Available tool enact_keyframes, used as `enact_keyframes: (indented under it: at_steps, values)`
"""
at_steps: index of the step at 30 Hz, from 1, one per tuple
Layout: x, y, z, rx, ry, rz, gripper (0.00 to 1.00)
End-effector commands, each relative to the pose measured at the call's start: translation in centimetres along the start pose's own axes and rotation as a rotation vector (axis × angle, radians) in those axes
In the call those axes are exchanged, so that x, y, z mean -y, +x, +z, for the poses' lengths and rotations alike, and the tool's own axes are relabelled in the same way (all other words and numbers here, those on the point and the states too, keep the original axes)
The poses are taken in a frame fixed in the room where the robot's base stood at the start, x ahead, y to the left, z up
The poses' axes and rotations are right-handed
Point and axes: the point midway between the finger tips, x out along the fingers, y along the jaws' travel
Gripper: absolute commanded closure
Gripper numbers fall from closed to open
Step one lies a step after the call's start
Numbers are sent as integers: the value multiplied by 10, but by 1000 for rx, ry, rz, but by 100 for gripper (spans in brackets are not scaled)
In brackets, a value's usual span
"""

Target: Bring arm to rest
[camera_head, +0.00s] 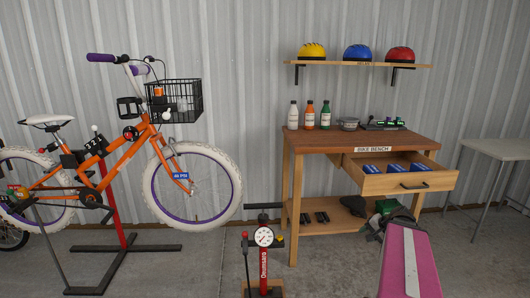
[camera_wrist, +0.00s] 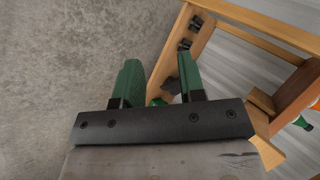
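My gripper (camera_wrist: 159,72) shows in the wrist view with its two green fingers apart and no object held between them. Floor and part of the bench's lower shelf lie beyond the gap. In the head view my gripper (camera_head: 384,214) is at the lower right, at the end of my pink arm (camera_head: 405,262). It appears in front of the workbench's lower shelf, below the open drawer (camera_head: 408,184). My arm hides part of its fingers there, and it seems clear of the bench.
The workbench (camera_head: 310,143) has its drawer pulled out with blue boxes inside. A floor pump (camera_head: 264,262) stands left of my arm. An orange bike (camera_head: 135,158) is on a stand at left. A grey table (camera_head: 495,148) is at right. Some floor is open in front.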

Motion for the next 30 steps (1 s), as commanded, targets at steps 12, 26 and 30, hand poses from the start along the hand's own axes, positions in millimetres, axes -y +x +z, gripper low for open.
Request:
enact_keyframes:
  at_steps: [12, 26, 30]
  values:
    - [34, 79, 102, 207, -309, 294, 63]
    - [53, 121, 188, 334, -648, 580, 63]
    - [55, 124, 198, 344, -691, 615, 63]
